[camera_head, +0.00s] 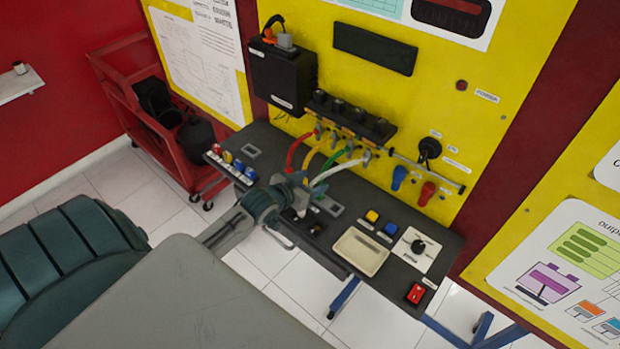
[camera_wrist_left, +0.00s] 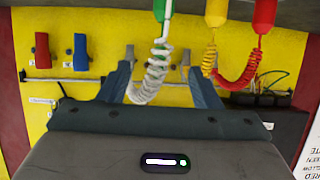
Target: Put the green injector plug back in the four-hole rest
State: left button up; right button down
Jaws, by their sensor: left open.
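My left gripper (camera_head: 303,183) is open over the bench, close to the hanging cords. In the left wrist view its two blue-grey fingers (camera_wrist_left: 164,82) stand apart, with a white coiled cord (camera_wrist_left: 150,78) showing between them. A green plug (camera_wrist_left: 158,9) is at the top edge of that view, partly cut off, with a white strip beside it. I cannot tell whether the fingers touch the cord. In the head view the green cord (camera_head: 331,158) hangs between the yellow and white ones. I cannot make out the four-hole rest clearly; the gripper covers part of the bench.
A yellow plug (camera_wrist_left: 215,12) and a red plug (camera_wrist_left: 264,15) hang beside the green one. The dark bench (camera_head: 385,285) carries a cream tray (camera_head: 360,251), a red switch (camera_head: 416,293) and a row of coloured parts (camera_head: 229,164). The yellow panel (camera_head: 440,95) rises behind.

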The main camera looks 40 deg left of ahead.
pick_arm(q)
jog(key=shift+s, duration=0.1)
jog(key=b+v, duration=0.1)
jog(key=v, duration=0.9)
jog(key=shift+s, duration=0.3)
